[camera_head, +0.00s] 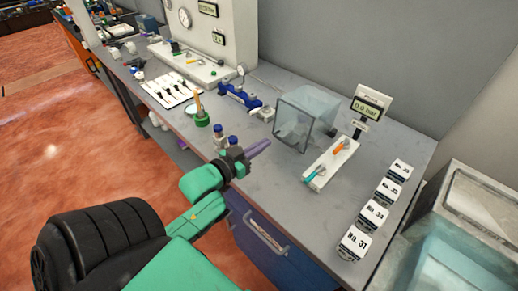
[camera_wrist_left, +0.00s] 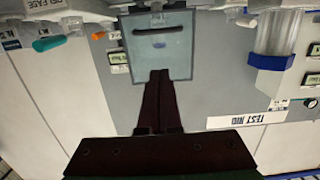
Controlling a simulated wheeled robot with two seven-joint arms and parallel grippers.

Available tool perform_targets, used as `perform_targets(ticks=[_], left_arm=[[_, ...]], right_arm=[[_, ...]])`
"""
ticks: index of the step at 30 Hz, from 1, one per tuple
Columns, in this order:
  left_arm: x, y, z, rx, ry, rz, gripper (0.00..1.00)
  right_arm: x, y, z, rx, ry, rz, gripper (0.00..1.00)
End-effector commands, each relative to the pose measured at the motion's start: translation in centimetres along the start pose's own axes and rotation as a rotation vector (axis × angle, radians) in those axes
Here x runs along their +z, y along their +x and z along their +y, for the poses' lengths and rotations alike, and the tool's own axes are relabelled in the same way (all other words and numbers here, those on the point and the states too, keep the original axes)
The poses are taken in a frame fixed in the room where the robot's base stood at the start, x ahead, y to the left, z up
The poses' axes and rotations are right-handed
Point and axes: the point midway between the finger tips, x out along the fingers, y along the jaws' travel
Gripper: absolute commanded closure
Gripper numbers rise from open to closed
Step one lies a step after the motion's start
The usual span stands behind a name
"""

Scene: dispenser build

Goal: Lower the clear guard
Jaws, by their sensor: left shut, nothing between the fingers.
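The clear guard (camera_head: 309,112) is a see-through box-like cover on the bench, with a grey shape dimly visible inside. In the left wrist view it shows as a pale translucent panel (camera_wrist_left: 170,60) with a dark slot-like mark across it. My left gripper (camera_head: 262,146) is shut and empty, left of the guard and apart from it in the head view. In the wrist view its fingertips (camera_wrist_left: 159,74) overlap the panel's edge; I cannot tell whether they touch. My right gripper is not in view.
Right of the guard are a display (camera_head: 371,105) reading 0.0 bar and a white tray (camera_head: 330,164) with orange and teal pieces. Several labelled boxes (camera_head: 376,214) line the right end. A blue device (camera_head: 238,98) stands left of the guard.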

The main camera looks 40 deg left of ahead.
Motion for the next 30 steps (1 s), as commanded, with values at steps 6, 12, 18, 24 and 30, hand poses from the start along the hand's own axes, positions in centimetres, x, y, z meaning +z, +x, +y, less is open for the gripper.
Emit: perform_targets(ticks=[6, 12, 18, 24, 30], left_arm=[[-1.9, -1.1, 0.1, 0.03, 0.0, -0.062, 1.0], [-7.7, -0.8, 0.4, 0.068, -0.006, -0.413, 1.0], [-9.0, -1.2, -0.1, 0.002, 0.009, -0.604, 1.0], [-7.5, 0.3, -0.3, -0.003, 0.009, -0.606, 1.0], [-5.8, 2.8, -0.3, -0.004, 0.007, -0.601, 1.0]], right_arm=[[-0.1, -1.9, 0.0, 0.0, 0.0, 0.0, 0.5], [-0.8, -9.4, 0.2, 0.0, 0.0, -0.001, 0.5], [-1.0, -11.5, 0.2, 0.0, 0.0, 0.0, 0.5], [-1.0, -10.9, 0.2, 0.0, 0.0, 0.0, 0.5], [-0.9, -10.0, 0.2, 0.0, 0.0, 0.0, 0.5]])
